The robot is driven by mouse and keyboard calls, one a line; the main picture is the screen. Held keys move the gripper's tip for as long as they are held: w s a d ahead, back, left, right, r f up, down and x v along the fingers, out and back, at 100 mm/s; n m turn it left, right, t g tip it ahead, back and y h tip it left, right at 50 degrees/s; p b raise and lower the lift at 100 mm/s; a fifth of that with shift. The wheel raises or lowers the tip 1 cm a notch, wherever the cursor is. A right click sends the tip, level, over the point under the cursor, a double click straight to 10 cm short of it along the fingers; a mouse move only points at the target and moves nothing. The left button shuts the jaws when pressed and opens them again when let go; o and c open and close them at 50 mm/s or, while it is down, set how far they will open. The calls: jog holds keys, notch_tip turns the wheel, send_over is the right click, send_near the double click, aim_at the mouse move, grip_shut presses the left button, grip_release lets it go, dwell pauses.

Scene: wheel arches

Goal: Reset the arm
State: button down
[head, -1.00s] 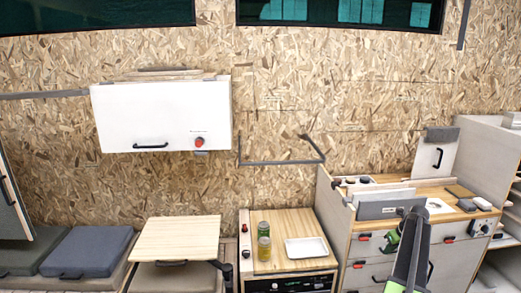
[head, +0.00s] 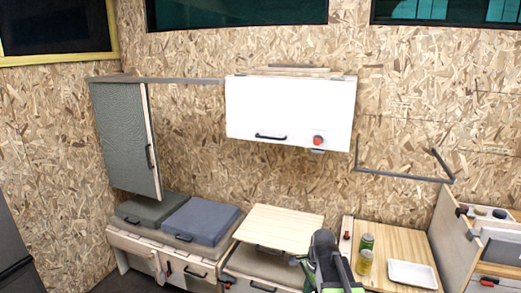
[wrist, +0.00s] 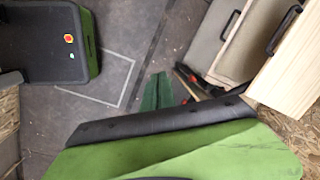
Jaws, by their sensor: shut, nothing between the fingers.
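My arm (head: 328,265), black and green, shows at the bottom of the head view, in front of the small wooden table top and left of the two cans. In the wrist view my gripper (wrist: 156,92) points down over the grey floor, its green fingers shut with nothing between them. The fingertips cannot be made out in the head view.
A wooden table top (head: 278,228) and a counter with a green can (head: 367,242), a yellow can (head: 364,262) and a white tray (head: 413,273) are close by. Cushions (head: 200,218) lie left. A white cabinet (head: 290,108) hangs above. Floor shows below my gripper.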

jog(key=s+n+g+h, duration=0.1)
jog(key=s+n, duration=0.8)
jog(key=n, duration=0.5)
jog(key=shift+s+a+n, duration=0.15)
jog(key=shift+a+n, duration=0.1)
jog(key=shift+n, duration=0.15)
jog(key=shift+f, duration=0.15)
